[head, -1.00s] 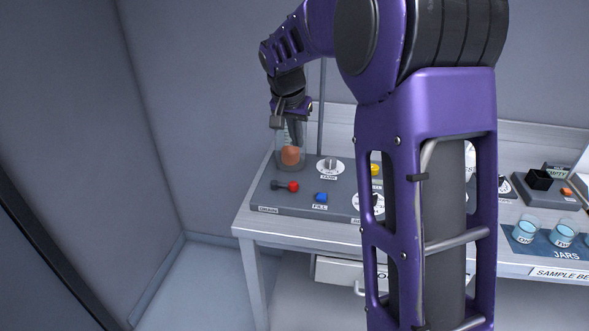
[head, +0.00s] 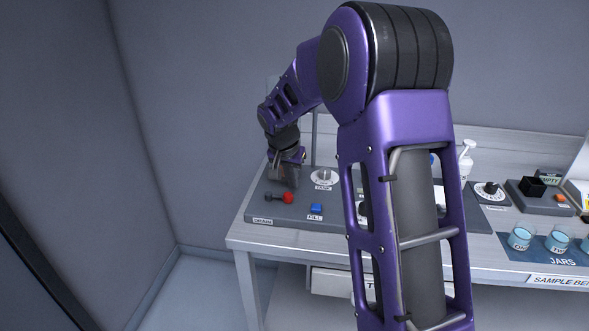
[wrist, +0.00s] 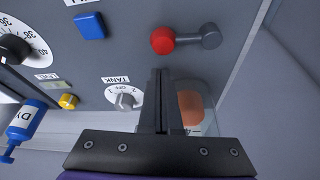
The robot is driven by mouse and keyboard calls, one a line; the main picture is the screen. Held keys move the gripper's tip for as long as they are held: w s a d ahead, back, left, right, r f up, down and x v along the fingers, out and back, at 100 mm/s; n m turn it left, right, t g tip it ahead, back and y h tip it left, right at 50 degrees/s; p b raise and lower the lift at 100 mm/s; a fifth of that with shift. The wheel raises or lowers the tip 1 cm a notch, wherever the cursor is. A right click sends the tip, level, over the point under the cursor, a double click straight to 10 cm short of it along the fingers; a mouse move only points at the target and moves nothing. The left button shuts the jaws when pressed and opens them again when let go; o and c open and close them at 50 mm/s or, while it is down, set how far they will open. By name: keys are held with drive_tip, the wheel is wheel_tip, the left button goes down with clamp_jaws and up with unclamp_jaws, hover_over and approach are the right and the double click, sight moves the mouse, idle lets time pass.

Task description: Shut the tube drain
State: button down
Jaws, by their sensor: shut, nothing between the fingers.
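The drain lever is a red ball knob (head: 288,197) on a short dark arm at the left of the grey panel, above the DRAIN label (head: 262,221). In the wrist view the red knob (wrist: 163,40) lies just beyond my fingertips, with its grey pivot (wrist: 211,35) to the right. My gripper (head: 291,186) is shut and empty, pointing down close behind the knob. In the wrist view its fingers (wrist: 160,73) appear a small gap short of the knob; contact cannot be told. The clear tube with orange content (wrist: 192,104) stands beside the fingers, mostly hidden by my gripper in the head view.
A blue FILL button (head: 316,208) and a white TANK dial (head: 324,177) sit right of the lever. Blue jars (head: 521,238) stand far right. My arm hides the middle of the bench.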

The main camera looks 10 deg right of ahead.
sight(292, 199)
drive_tip(key=shift+s+a+f, duration=0.15)
drive_tip(key=shift+s+a, duration=0.25)
drive_tip(key=shift+s, duration=0.2)
